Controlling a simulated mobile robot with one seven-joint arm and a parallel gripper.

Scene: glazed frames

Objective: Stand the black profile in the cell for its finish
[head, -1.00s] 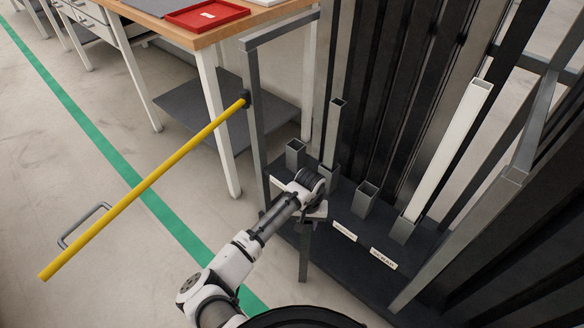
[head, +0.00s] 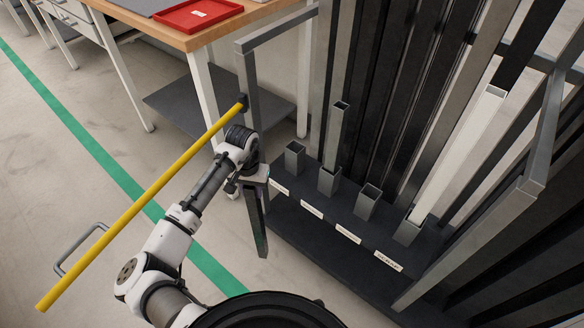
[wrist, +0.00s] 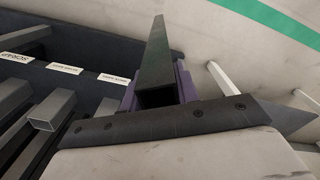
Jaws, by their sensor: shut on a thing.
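The black profile (head: 256,222) hangs upright below my gripper (head: 254,180), in front of the rack's left end and apart from the cells. In the wrist view the profile (wrist: 158,60) runs away between the purple fingers of my shut gripper (wrist: 158,92). The cells are short square grey sockets on the rack's dark base. The leftmost cell (head: 295,157) and the third cell (head: 367,203) look empty. A grey profile (head: 338,130) rises at the second cell (head: 329,182).
A grey post (head: 251,90) stands left of the cells, near a workbench (head: 200,38).

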